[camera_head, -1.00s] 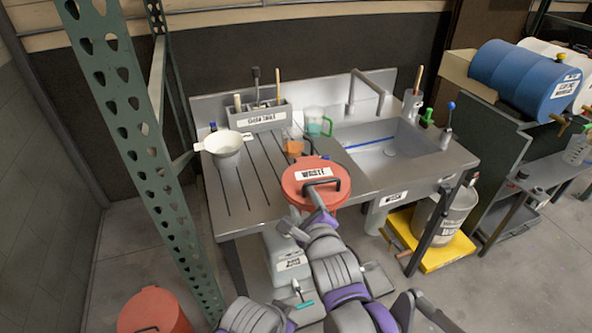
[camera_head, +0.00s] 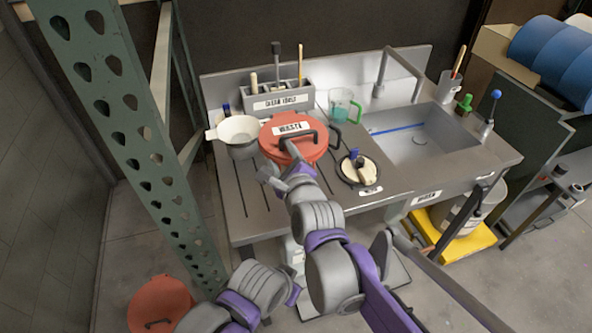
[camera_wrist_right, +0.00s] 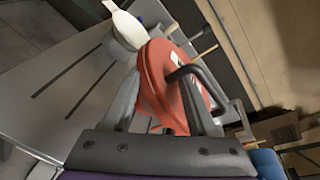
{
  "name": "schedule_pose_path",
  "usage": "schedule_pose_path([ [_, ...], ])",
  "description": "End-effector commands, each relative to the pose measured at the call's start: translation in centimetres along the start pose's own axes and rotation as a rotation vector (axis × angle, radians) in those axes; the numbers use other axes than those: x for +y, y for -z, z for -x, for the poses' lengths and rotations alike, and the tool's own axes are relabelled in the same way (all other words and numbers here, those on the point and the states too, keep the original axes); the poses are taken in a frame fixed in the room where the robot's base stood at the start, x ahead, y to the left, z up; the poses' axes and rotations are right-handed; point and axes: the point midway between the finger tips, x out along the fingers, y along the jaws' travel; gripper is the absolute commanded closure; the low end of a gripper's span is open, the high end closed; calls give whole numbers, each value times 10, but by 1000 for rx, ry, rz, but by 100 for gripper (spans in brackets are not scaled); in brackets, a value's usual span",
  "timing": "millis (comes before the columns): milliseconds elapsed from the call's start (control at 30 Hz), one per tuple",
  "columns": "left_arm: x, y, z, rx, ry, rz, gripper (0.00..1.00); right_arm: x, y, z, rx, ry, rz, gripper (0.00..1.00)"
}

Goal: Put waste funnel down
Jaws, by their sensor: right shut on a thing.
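The waste funnel (camera_head: 301,148) shows as a red, round-topped piece with a WASTE label and a black handle. It is over the drainboard (camera_head: 225,187), right of the white bowl-shaped funnel (camera_head: 239,131). My right gripper (camera_head: 287,160) is shut on its handle. In the right wrist view the waste funnel (camera_wrist_right: 158,68) tilts beside the fingers of my right gripper (camera_wrist_right: 160,105). I cannot tell whether its underside touches the drainboard. My left gripper is not clearly in view.
A rack (camera_head: 279,97) of clean tools and a green-handled beaker (camera_head: 343,103) stand behind. A round cream-topped opening (camera_head: 360,173) with items in it lies to the right, before the sink (camera_head: 415,140). A green post (camera_head: 150,130) rises at left.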

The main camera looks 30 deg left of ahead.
Motion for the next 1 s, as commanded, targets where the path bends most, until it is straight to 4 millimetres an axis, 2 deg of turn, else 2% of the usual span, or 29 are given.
schedule_pose_path([
  [100,0,-6,-8,-3,0,0,100,16,17,-5,0,1,0,100],
  [333,0,-9,-13,-5,0,0,100,28,29,-9,0,2,-1,100],
  [533,0,-14,-22,-8,0,0,100,47,49,-15,1,2,-1,100],
  [900,0,-14,-23,-9,0,0,100,49,51,-15,0,2,1,100],
  [933,0,-14,-23,-9,0,0,100,50,51,-15,1,1,0,38],
  [1000,0,-14,-23,-9,0,0,100,49,51,-15,1,0,0,25],
])
